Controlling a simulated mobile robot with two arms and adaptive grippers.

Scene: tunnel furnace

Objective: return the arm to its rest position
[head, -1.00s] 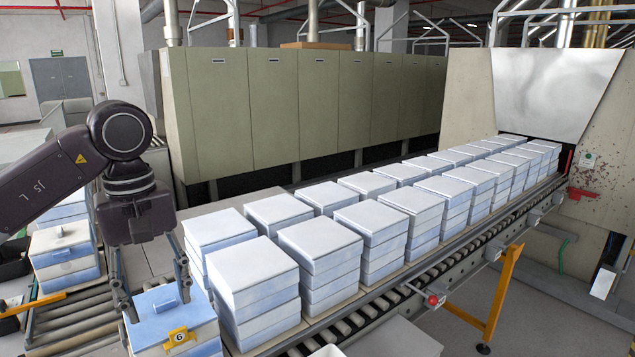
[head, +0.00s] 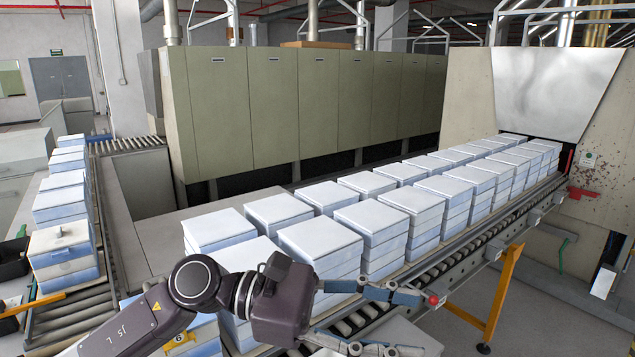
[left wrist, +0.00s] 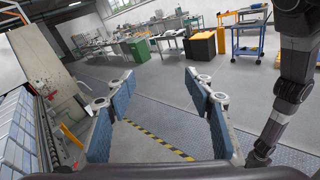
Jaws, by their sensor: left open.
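My left gripper (head: 425,325) is open and empty in the head view. It reaches sideways to the right, in front of the near stacks of white-lidded boxes (head: 320,240) and over the near edge of the roller conveyor. In the left wrist view its two blue-padded fingers (left wrist: 155,95) stand wide apart with only floor between them. A dark arm of mine hangs down at the right of that view; its end, the right gripper (left wrist: 258,157), is small and its fingers are unclear. A box with a yellow tag (head: 180,338) is partly hidden behind my left arm.
Stacked boxes run along the conveyor to the furnace mouth (head: 550,95). A yellow conveyor leg (head: 503,285) and a red button (head: 433,299) are near the gripper. More boxes (head: 62,205) stand on the left roller line. In the wrist view, open floor leads to workbenches (left wrist: 165,38).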

